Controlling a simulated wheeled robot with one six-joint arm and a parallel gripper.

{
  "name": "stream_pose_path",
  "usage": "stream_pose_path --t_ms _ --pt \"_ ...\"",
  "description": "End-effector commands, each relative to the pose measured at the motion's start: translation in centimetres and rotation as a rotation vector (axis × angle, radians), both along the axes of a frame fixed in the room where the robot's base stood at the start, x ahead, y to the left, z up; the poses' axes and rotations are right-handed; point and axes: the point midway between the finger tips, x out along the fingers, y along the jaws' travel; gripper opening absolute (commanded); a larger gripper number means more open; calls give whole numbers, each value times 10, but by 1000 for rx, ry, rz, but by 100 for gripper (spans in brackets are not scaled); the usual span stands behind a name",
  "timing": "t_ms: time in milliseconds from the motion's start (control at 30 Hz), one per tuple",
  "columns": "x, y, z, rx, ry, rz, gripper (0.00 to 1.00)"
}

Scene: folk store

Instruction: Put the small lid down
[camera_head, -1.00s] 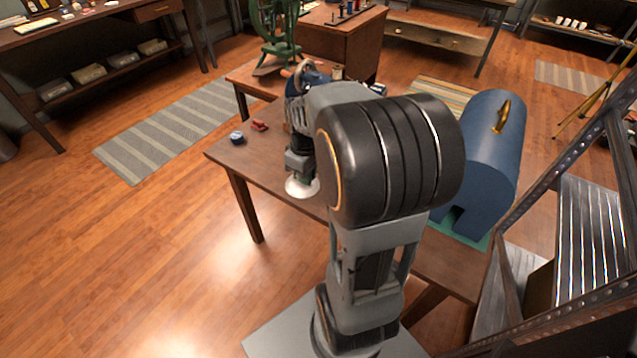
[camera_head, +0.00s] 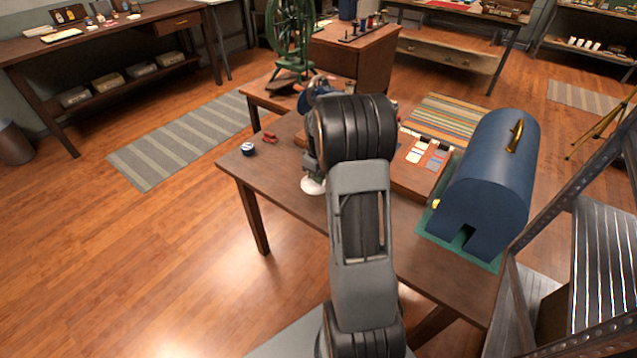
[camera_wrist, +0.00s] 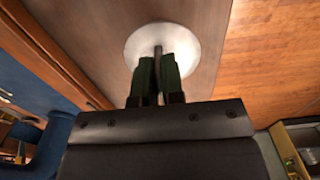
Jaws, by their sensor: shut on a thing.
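The small lid (camera_wrist: 190,38) is a round white disc with a thin grey stem or knob in its middle. My gripper (camera_wrist: 158,60) has its two dark green fingers shut on that stem in the wrist view. In the head view the white lid (camera_head: 312,186) shows below my gripper, over the left part of the brown table (camera_head: 285,220). My arm hides part of the gripper there. I cannot tell whether the lid touches the tabletop.
A blue rounded case (camera_head: 490,180) with a brass handle stands on a green mat at the table's right. A small blue-and-white object (camera_head: 248,148) and a red object (camera_head: 270,137) lie at the table's left edge. A wooden tray with cards (camera_head: 420,165) lies behind my arm.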

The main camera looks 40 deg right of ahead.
Motion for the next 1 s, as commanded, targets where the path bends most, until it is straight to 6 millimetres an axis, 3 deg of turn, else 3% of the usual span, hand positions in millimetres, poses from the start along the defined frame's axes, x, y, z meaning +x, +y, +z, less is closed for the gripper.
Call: stream_pose_path --t_ms 167,433,867,900,1000 --pt "4 -2 -6 0 0 0 0" --pt "6 -3 -37 1 1 0 0" --pt "5 -3 -43 0 0 0 0" --pt "5 -3 -42 0 0 0 13" --pt "5 -3 -41 0 0 0 22"
